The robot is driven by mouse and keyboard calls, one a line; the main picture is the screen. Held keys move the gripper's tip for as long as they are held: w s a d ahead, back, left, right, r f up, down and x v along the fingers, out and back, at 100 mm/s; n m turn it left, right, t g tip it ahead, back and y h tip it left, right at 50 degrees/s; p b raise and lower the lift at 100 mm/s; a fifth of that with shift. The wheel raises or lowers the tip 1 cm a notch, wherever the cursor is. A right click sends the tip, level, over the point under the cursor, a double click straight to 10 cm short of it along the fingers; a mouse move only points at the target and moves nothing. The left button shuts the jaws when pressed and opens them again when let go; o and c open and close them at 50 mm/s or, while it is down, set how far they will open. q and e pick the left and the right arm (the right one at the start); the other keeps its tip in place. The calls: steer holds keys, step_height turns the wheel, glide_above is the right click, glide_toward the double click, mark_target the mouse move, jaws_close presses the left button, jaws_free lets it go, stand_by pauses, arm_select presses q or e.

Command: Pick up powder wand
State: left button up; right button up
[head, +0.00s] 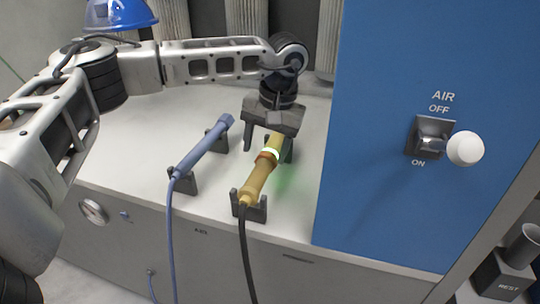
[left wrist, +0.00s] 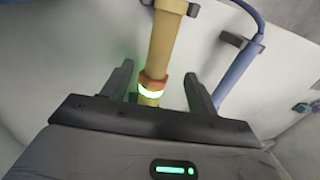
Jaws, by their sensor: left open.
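A yellow wand (head: 257,182) with an orange band, a glowing green ring and a black hose lies in dark cradles on the light worktop. It also shows in the left wrist view (left wrist: 162,48). A blue wand (head: 204,146) with a blue hose lies in its own cradles to the left. My left gripper (head: 268,146) is over the far part of the yellow wand, pointing down. In the left wrist view its two fingers (left wrist: 160,90) are apart, one on each side of the yellow wand by the green ring. Contact cannot be told. My right gripper is out of view.
A tall blue panel (head: 378,190) with an AIR lever (head: 433,146) and white knob stands close on the right. The front cradle (head: 262,211) of the yellow wand is near the worktop edge. A blue hood (head: 118,14) shows at the back left.

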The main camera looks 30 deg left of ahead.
mark_target(261, 168)
arm_select(q)
steer(key=f, duration=0.4)
steer(key=a+f, duration=0.1)
steer(key=f, duration=0.2)
steer(key=shift+s+a, duration=0.1)
steer(key=shift+s, duration=0.2)
steer(key=c, duration=1.1)
